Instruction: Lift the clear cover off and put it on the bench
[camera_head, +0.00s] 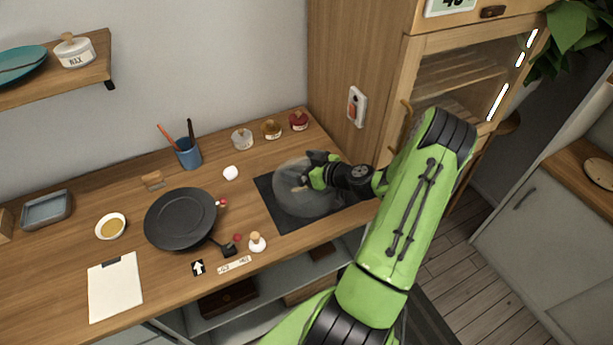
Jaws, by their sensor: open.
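The clear cover (292,200) is a see-through dome standing on a dark square mat (274,212) at the right part of the wooden bench (150,292). Something small and pale shows through it, too faint to name. My gripper (311,172), green and black, is at the upper right of the cover, its fingers near the dome's top. The fingers are open. My wrist hides the right side of the cover and part of the mat. I cannot tell whether the fingers touch the cover or its knob.
A black pan (180,218) lies left of the mat, with a small white bottle (257,242) near its handle. Small jars (242,138) stand behind the mat, and a blue cup (187,153) holds brushes. A wooden cabinet (350,60) rises at the right.

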